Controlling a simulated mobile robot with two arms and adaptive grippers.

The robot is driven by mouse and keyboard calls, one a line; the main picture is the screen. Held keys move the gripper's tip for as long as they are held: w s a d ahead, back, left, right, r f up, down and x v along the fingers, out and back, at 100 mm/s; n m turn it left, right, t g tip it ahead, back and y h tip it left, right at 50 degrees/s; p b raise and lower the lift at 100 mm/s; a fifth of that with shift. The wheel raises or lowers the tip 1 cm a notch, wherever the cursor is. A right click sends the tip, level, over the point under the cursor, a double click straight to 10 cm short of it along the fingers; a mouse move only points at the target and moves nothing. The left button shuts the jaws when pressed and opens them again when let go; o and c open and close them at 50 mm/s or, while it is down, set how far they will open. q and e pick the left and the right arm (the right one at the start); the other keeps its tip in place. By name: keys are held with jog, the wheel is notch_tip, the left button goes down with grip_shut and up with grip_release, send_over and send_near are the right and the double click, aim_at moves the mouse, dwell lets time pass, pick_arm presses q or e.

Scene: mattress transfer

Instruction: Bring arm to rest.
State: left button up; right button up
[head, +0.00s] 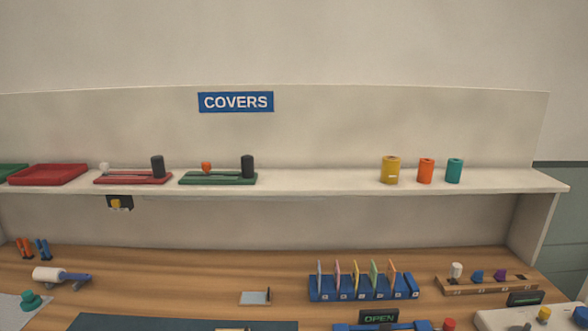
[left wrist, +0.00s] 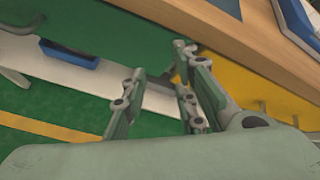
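My left gripper (left wrist: 160,82) shows in the left wrist view, with its grey-green jointed fingers spread apart and nothing between them. It hangs over a green floor area, beside the edge of a wooden worktop (left wrist: 215,45). Neither of my grippers or arms shows in the head view. My right gripper is in neither view.
In the head view, the wooden bench (head: 200,275) holds a blue rack (head: 360,287) of upright cards, a lint roller (head: 60,276) and a wooden peg block (head: 487,282). A shelf (head: 320,185) above holds trays and coloured cylinders. A blue bin (left wrist: 68,55) lies below my left gripper's level.

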pick_arm(q)
jog(key=s+a+f+n+g+b, duration=0.15)
jog(key=s+f+n, duration=0.25)
jog(key=f, duration=0.4)
jog(key=s+a+f+n+g, duration=0.2)
jog(key=s+f+n, duration=0.2)
jog(key=f, duration=0.4)
jog(key=s+a+f+n+g+b, duration=0.15)
jog(key=s+f+n, duration=0.25)
jog(key=f, duration=0.5)
jog(key=s+a+f+n+g, duration=0.1)
jog(key=s+a+f+n, duration=0.3)
jog(key=s+n, duration=0.1)
jog(key=s+a+f+n+g, duration=0.2)
jog(key=s+a+f+n, duration=0.1)
jog(key=s, duration=0.5)
jog(key=s+a+f+n+g+y, duration=0.1)
jog(key=s+a+f+n, duration=0.3)
jog(key=s+f+n, duration=0.2)
jog(key=shift+s+a+n+g+b, duration=0.3)
jog(key=shift+n+g+b, duration=0.1)
jog(key=shift+n, duration=0.6)
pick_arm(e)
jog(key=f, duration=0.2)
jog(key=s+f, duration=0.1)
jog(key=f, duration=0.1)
